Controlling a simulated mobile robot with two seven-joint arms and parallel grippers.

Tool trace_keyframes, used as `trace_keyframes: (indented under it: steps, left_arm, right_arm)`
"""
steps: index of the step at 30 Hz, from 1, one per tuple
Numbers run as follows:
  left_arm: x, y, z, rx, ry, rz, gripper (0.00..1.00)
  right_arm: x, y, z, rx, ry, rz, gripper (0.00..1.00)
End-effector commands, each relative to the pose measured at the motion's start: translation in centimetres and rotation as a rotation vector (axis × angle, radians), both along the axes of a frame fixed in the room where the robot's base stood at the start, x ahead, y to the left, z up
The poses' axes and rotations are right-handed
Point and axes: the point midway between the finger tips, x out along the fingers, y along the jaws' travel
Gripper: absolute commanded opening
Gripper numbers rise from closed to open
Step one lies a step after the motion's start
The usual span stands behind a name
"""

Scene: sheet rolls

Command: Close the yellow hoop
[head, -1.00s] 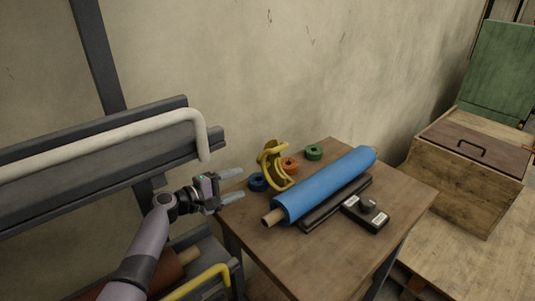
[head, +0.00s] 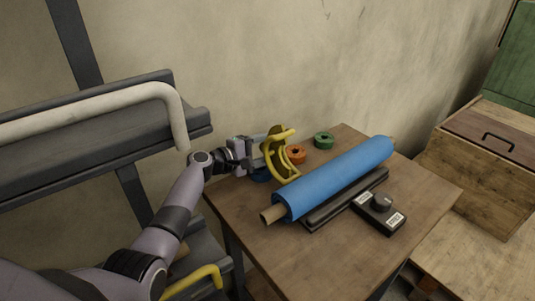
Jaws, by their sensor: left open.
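A yellow bent bar (head: 197,281), hoop-shaped, shows at the lower part of the dark rack at the bottom left; its far part is hidden behind my left arm. My left gripper (head: 262,153) is open right at the left side of this curved frame. Its fingers overlap the frame in the picture, and I cannot tell whether they touch it. My right gripper is not in view.
The blue roll (head: 335,178) lies across the table (head: 300,252) with a black device (head: 379,212) before it. Orange (head: 297,156) and green (head: 324,140) rings lie behind. A white bar (head: 90,108) runs along the upper rack. The table's front is clear.

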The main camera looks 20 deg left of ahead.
Motion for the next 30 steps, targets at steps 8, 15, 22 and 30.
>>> trace_keyframes:
  steps: [8, 15, 22, 30]
  left_arm:
    - [0.99, -0.59, -0.13, 0.000, 0.000, 0.000, 0.60]
    - [0.97, -0.58, -0.11, 0.000, 0.000, 0.000, 0.44]
    - [0.95, -0.56, -0.12, 0.000, 0.000, 0.000, 0.00]
    - [0.82, -0.75, 0.46, 0.045, -0.027, 0.000, 0.00]
  right_arm:
    - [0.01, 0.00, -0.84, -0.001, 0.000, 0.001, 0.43]
    - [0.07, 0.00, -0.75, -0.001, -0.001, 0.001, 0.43]
    - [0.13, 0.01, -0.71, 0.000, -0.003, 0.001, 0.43]
    - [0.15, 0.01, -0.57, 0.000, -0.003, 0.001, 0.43]
